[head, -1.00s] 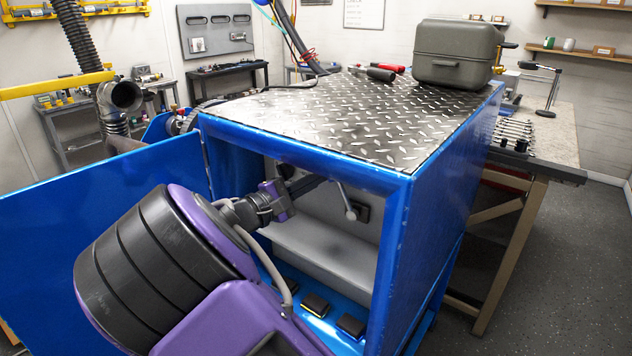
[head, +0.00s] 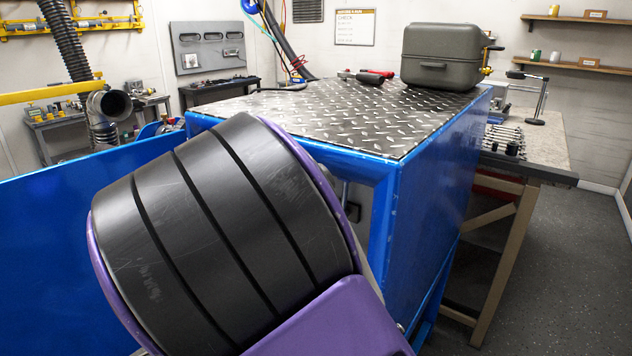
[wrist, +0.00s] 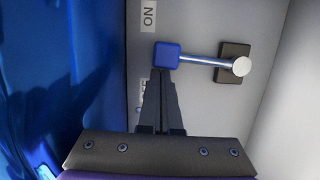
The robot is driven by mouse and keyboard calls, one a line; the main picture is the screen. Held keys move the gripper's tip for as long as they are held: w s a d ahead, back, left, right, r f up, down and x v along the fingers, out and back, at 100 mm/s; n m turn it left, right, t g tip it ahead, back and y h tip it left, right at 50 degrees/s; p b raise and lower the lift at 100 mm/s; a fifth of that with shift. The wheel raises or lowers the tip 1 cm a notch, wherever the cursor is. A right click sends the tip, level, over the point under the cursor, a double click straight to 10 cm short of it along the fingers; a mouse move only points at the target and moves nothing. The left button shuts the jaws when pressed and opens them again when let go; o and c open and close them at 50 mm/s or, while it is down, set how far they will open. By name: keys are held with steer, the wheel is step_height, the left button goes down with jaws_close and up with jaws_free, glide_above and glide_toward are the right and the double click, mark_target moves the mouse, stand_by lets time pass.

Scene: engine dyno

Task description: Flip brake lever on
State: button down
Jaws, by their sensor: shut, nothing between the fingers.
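The brake lever shows in the wrist view as a blue square knob (wrist: 167,55) on a silver rod, with its pivot on a dark plate (wrist: 233,62) at the right. The rod lies nearly level in that picture. An ON label (wrist: 148,15) is on the grey panel above the knob, and another label below is mostly covered by my fingers. My gripper (wrist: 161,73) is shut and empty, its tips just below the knob; I cannot tell whether they touch it. In the head view my arm hides the gripper and the lever's knob.
The lever is inside a blue cabinet (head: 425,215) with a diamond-plate top (head: 350,118). A grey case (head: 441,55) stands on top. The open blue door (head: 60,240) is at the left. A workbench (head: 548,150) stands at the right, with clear floor beside it.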

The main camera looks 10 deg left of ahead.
steer(key=shift+s+d+b, duration=0.3)
steer(key=shift+s+d, duration=0.1)
steer(key=shift+d, duration=0.25)
steer(key=shift+s+d+b, duration=0.25)
steer(key=shift+s+d, duration=0.15)
steer(key=shift+d, duration=0.3)
steer(key=shift+s+d+b, duration=0.3)
steer(key=shift+s+d, duration=0.1)
steer(key=shift+d, duration=0.25)
steer(key=shift+d, duration=0.15)
steer(key=p+v, duration=0.1)
steer(key=v, duration=1.6)
steer(key=shift+a, duration=0.35)
steer(key=shift+s+r, duration=0.15)
